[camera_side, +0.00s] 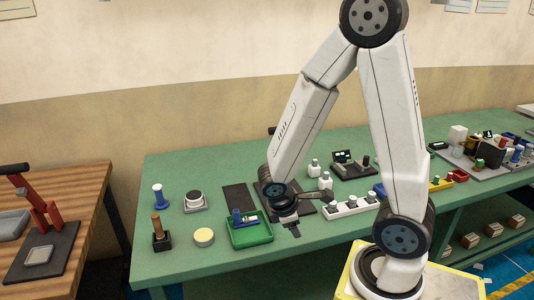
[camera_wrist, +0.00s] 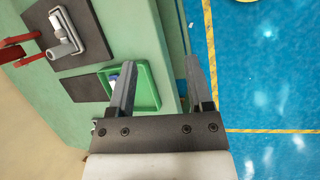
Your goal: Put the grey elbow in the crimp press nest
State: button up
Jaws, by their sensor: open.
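My gripper (camera_side: 292,230) is open and empty, hanging over the green bench beside the green tray; its two fingers also show in the wrist view (camera_wrist: 160,64). In the wrist view a pale grey fixture or part with a bent shape (camera_wrist: 64,34) is on a dark plate (camera_wrist: 92,42), with a red lever (camera_wrist: 12,50) at its left. I cannot tell whether this is the crimp press nest, the grey elbow or both. The green tray (camera_side: 264,238) holds a blue and dark piece (camera_side: 243,217). My wrist partly hides another dark plate in the side view.
A bare dark mat (camera_side: 240,197) lies behind the tray. Left of it are a blue peg (camera_side: 158,196), a round-topped block (camera_side: 194,200), a yellow disc (camera_side: 204,237) and a brown-handled tool (camera_side: 157,230). A white rack (camera_side: 345,208) stands right. A red-levered device (camera_side: 42,210) is on the wooden bench.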

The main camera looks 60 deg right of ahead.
jog(key=w+a+r+m+t+y, duration=0.4)
jog(key=w+a+m, duration=0.1)
jog(key=a, duration=0.4)
jog(key=shift+w+m+y, duration=0.2)
jog(key=shift+m+y, duration=0.2)
jog(key=shift+m, duration=0.5)
